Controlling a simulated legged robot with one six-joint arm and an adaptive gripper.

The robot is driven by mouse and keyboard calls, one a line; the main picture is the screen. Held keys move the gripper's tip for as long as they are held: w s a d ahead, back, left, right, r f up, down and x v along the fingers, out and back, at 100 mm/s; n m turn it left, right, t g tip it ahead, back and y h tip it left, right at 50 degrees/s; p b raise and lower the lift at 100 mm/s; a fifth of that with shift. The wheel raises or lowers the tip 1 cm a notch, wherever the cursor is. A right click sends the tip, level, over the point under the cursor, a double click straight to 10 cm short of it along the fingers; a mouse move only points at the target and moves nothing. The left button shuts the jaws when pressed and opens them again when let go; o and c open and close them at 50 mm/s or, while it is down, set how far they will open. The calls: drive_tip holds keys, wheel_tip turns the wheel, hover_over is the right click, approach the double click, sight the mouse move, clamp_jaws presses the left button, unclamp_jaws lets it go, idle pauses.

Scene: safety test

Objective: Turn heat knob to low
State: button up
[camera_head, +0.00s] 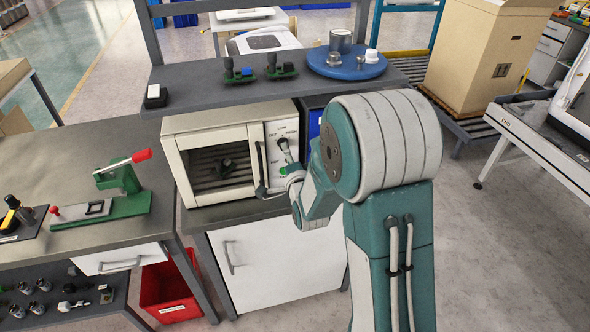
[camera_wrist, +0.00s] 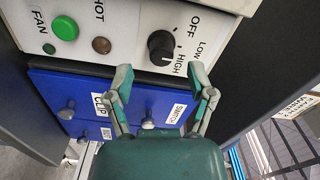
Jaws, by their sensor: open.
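The heat knob (camera_wrist: 162,46) is black and round, on the oven's pale control panel. OFF, LOW and HIGH labels stand around it in the wrist view; its exact pointer setting is hard to read. It also shows small in the head view (camera_head: 283,142). The cream oven (camera_head: 176,142) has its door shut, with a dark part visible behind the glass. My gripper (camera_wrist: 163,84) is open and empty. Its fingertips are spread in front of the panel, and the knob appears between and beyond them, apart from both. In the head view my arm hides most of the gripper.
A green button (camera_wrist: 65,27) and a brown lamp (camera_wrist: 102,45) are on the same panel. Blue drawers (camera_wrist: 80,93) with knobs sit beside the oven. A shelf (camera_head: 205,83) with a blue round tray (camera_head: 347,74) is above. A green press (camera_head: 122,190) stands left.

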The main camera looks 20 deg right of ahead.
drive_tip(key=s, duration=0.8)
drive_tip(key=shift+s+d, duration=0.15)
drive_tip(key=shift+d, duration=0.05)
drive_tip(key=s+r+n+g, duration=0.3)
drive_tip(key=s+n+g, duration=0.1)
drive_tip(key=s, duration=0.4)
drive_tip(key=s+r+n+g, duration=0.3)
drive_tip(key=s+n, duration=0.3)
drive_tip(key=s, duration=0.2)
drive_tip(key=s+r+n+g, duration=0.4)
drive_tip(key=s+n+g, duration=0.1)
drive_tip(key=s, duration=0.3)
drive_tip(key=shift+s+a, duration=0.3)
drive_tip(key=shift+s, duration=0.05)
idle(0.5)
